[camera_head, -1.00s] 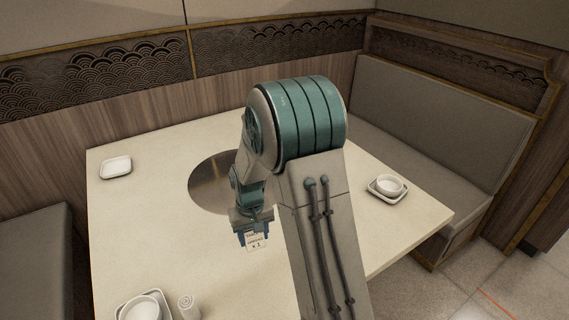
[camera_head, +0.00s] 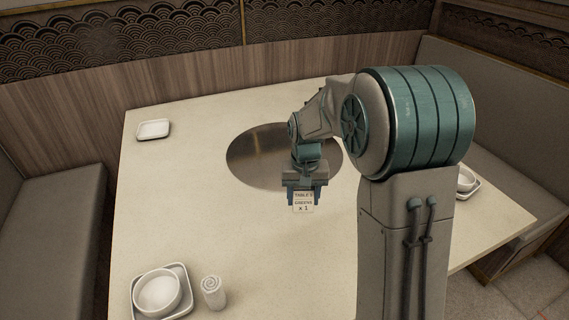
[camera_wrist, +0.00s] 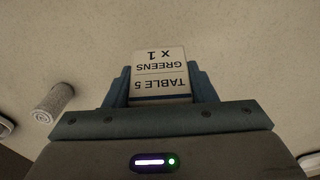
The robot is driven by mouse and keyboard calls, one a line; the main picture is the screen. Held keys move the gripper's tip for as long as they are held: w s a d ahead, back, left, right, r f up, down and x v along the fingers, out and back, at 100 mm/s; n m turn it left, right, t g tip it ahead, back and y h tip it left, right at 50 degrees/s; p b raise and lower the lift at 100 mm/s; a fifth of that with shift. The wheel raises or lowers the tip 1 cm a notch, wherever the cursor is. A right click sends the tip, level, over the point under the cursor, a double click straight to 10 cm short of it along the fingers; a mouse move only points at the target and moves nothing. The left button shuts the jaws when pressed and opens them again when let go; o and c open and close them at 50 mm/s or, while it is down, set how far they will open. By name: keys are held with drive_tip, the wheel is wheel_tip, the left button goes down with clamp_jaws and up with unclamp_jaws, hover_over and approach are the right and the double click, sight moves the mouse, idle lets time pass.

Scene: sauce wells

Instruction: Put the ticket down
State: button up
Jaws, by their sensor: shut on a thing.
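The ticket (camera_head: 303,202) is a small white card that reads "TABLE 5 GREENS x 1". My gripper (camera_head: 304,193) is shut on it, with a finger at each side of the card. In the wrist view the ticket (camera_wrist: 159,72) appears upside down between the blue fingers of my gripper (camera_wrist: 160,88). The card is over the pale table (camera_head: 210,225), just in front of the round metal plate. I cannot tell whether its lower edge touches the table.
A round metal plate (camera_head: 255,155) is set in the table. A white dish (camera_head: 153,129) lies at the back left. A bowl (camera_head: 158,291) on a square plate and a rolled towel (camera_head: 213,292) stand at the front left. Another bowl (camera_head: 465,180) is at the right. The left-centre tabletop is clear.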

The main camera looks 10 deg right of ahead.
drive_tip(key=b, duration=0.1)
drive_tip(key=a+f+b, duration=0.1)
drive_tip(key=b, duration=0.1)
drive_tip(key=shift+a+f, duration=0.1)
drive_tip(key=shift+f, duration=0.15)
drive_tip(key=shift+a+b, duration=0.15)
drive_tip(key=shift+b, duration=0.15)
drive_tip(key=shift+s, duration=0.15)
hover_over(276, 268)
wheel_tip(276, 268, down, 7)
drive_tip(key=shift+r+b, duration=0.15)
drive_tip(key=shift+b, duration=0.25)
drive_tip(key=shift+f, duration=2.05)
